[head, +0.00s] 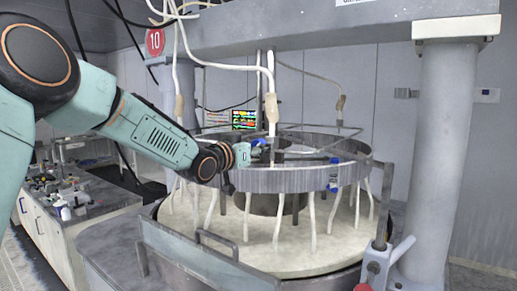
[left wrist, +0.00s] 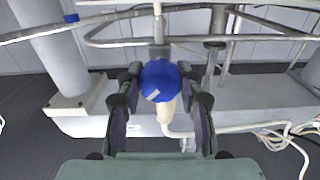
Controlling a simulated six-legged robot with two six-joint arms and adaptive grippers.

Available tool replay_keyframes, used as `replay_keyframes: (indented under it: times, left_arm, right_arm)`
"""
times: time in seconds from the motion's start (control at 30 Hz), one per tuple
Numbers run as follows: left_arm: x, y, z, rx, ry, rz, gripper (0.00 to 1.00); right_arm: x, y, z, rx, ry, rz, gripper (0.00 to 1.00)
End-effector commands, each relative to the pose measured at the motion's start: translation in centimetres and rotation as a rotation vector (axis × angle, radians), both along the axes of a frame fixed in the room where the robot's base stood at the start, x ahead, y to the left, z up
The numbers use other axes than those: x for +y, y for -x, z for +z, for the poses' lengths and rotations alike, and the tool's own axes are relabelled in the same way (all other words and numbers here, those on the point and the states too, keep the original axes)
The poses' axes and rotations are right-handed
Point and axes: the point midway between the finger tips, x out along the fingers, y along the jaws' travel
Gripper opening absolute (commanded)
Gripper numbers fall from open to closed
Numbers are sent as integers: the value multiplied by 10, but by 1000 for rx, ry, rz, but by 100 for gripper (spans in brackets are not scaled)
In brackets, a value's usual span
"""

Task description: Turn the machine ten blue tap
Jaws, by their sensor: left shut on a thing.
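A blue tap (left wrist: 160,78) sits between the fingertips of my left gripper (left wrist: 160,88) in the left wrist view, on a pale pipe fitting. The fingers are closed in on it from both sides. In the head view my left gripper (head: 250,154) reaches in from the left to the upper ring of the machine; the tap it holds shows only as a small blue patch (head: 262,142). A red sign with "10" (head: 155,42) hangs at the upper left. My right gripper is in neither view.
Another blue tap (head: 333,175) is on the ring (head: 290,180) to the right. White hoses hang below the ring over a round pale platen (head: 285,258). A thick grey column (head: 445,150) stands at right. A bench (head: 95,205) with bottles is at left.

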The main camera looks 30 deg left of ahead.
Motion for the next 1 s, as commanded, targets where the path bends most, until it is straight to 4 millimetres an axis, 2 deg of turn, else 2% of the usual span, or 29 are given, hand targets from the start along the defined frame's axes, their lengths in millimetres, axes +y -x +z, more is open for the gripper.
replay_keyframes:
  times: [0.1,0.33,0.5,0.8,0.83,1.0]
  left_arm:
    - [0,0,-4,-20,-111,0,6]
    - [0,0,-5,-47,-317,-2,6]
    - [0,0,-3,-54,-379,-2,6]
    - [-1,0,-2,-51,-383,-3,6]
    - [-1,0,-3,-51,-383,-3,40]
    - [0,0,-2,-53,-381,-2,54]
  right_arm:
    - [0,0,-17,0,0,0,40]
    - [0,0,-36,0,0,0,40]
    - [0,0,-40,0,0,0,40]
    - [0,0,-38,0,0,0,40]
    - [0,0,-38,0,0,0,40]
    - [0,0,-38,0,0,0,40]
